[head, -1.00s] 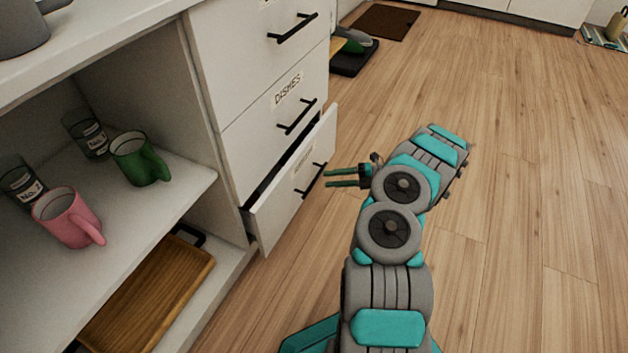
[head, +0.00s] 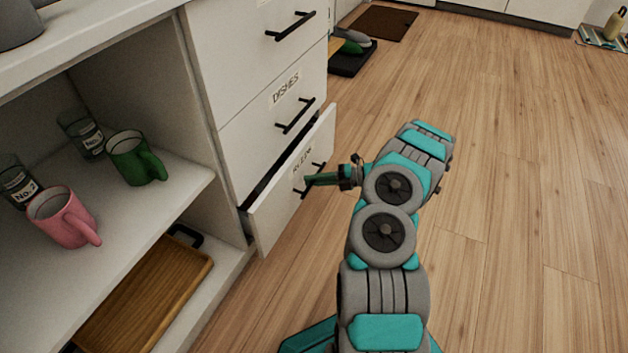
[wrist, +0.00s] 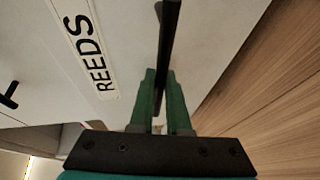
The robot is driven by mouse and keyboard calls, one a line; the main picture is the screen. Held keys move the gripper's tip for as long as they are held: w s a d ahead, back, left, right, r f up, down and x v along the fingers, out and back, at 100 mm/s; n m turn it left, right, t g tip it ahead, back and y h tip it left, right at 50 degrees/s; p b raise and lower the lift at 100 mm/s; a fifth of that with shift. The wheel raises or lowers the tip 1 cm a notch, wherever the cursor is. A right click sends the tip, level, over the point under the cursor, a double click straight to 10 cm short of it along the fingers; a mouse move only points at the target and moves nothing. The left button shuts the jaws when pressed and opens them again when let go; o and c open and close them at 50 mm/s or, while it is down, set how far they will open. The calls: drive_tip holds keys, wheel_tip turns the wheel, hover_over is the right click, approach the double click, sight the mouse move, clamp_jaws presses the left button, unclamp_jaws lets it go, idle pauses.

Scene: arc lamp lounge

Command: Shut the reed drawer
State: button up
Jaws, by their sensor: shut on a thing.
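The reed drawer (head: 275,215) is the lowest drawer of the white cabinet and stands partly open, with a dark gap along its top edge. Its label (wrist: 84,45) reads REEDS in the wrist view. Its black bar handle (wrist: 170,40) lies between my green fingers in the wrist view. My gripper (head: 312,180) is at the drawer front, shut on this handle. In the head view the fingers hide part of the handle.
Above are a drawer labelled DISHES (head: 285,88) and another drawer, both shut. An open shelf at left holds a pink mug (head: 62,218), a green mug (head: 132,158), glasses, and a wooden tray (head: 150,290) below. The wood floor (head: 510,180) at right is clear.

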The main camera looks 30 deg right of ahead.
clamp_jaws()
idle(0.8)
drive_tip(key=w+a, duration=0.2)
drive_tip(key=w, duration=0.1)
drive_tip(key=shift+w+a+p, duration=0.2)
drive_tip(key=shift+a+p, duration=0.05)
drive_tip(key=shift+p, duration=0.05)
drive_tip(key=o, duration=0.6)
unclamp_jaws()
drive_tip(key=p, duration=0.1)
approach(302, 176)
drive_tip(key=shift+w+a+f, duration=0.5)
drive_tip(key=shift+w+a, duration=0.3)
drive_tip(key=shift+w, duration=0.05)
